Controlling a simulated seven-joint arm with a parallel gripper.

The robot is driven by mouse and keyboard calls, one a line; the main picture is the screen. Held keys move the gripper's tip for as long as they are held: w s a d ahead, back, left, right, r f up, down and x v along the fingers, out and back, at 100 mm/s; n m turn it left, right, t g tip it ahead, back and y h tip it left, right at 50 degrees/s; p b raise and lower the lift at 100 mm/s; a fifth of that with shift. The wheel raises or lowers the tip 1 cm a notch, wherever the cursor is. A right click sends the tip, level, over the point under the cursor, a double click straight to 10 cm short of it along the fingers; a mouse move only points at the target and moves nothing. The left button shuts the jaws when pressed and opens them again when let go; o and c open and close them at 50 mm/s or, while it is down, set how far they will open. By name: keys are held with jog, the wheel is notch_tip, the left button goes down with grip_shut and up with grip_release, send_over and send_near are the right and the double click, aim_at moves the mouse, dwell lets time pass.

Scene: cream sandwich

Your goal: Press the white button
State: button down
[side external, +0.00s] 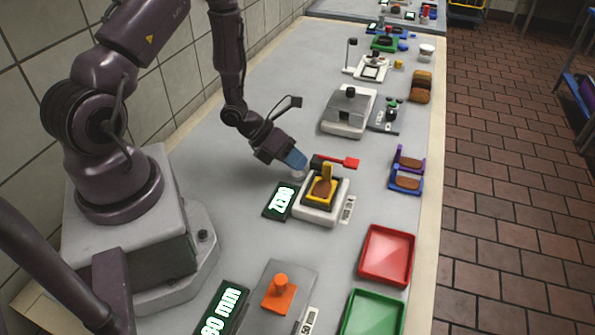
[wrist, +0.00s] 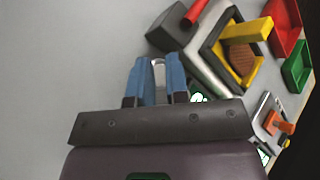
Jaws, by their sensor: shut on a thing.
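My gripper (side external: 298,163) reaches down at the left rear corner of a white device with a yellow tray (side external: 310,195). Its blue fingers (wrist: 157,65) are shut on a small whitish piece (wrist: 159,78), which looks like the white button. In the side view a white round part (side external: 298,175) shows just under the fingertips, beside the device. The fingers hide most of it, and I cannot tell whether it is pressed down. A brown biscuit (side external: 322,188) lies in the yellow tray, with a yellow handle standing over it.
A red lever (side external: 345,162) sticks out behind the device, close to my fingers. A lit display (side external: 283,201) lies left of it. A grey machine (side external: 348,110) stands behind. Bare counter lies to the left.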

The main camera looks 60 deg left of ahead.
aim_at(297, 174)
jog(key=shift+d+f, duration=0.35)
jog(key=shift+d, duration=0.4)
jog(key=shift+d+r, duration=0.15)
jog(key=shift+r, duration=0.15)
jog(key=shift+d+r, duration=0.2)
jog(key=shift+r, duration=0.55)
jog(key=shift+a+r, duration=0.1)
jog(key=shift+a+r, duration=0.1)
jog(key=shift+r, duration=2.4)
